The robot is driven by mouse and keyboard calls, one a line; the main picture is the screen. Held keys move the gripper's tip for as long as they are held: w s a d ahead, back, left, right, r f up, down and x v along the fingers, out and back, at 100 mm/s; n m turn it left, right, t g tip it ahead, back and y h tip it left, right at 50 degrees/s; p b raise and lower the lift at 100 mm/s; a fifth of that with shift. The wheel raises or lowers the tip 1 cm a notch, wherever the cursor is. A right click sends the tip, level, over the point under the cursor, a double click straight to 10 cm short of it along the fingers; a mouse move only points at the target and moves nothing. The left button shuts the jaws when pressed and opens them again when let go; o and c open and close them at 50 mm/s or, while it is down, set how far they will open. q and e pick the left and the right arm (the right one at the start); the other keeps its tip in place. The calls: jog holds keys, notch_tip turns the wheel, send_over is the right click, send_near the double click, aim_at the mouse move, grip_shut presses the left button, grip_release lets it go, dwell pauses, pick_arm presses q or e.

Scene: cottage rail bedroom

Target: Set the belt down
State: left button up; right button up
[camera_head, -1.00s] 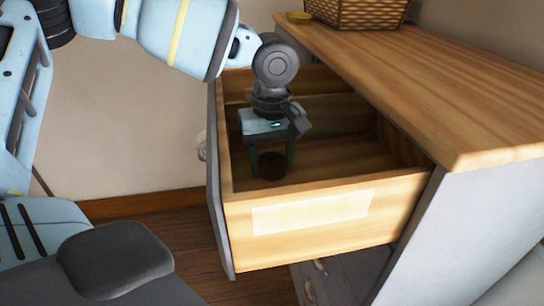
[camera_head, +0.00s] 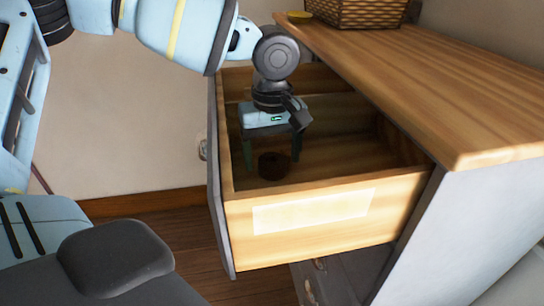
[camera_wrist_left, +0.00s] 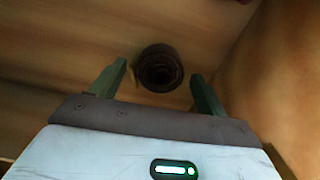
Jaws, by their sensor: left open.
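The belt (camera_head: 274,166) is a dark brown roll lying on the floor of the open drawer (camera_head: 330,218), near its front panel. It also shows in the left wrist view (camera_wrist_left: 160,68), seen end-on, beyond and between the fingertips. My left gripper (camera_head: 271,148) is inside the drawer, just above the belt, with its fingers spread. In the left wrist view the two fingers (camera_wrist_left: 160,84) stand wide apart with a gap to the belt on each side. My right gripper is not in view.
The drawer sticks out of a cabinet with a wooden top (camera_head: 430,85). The drawer floor right of the belt is clear.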

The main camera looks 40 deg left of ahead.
aim_at(272, 160)
pick_arm(q)
notch_tip(272, 160, up, 11)
dwell(0.4)
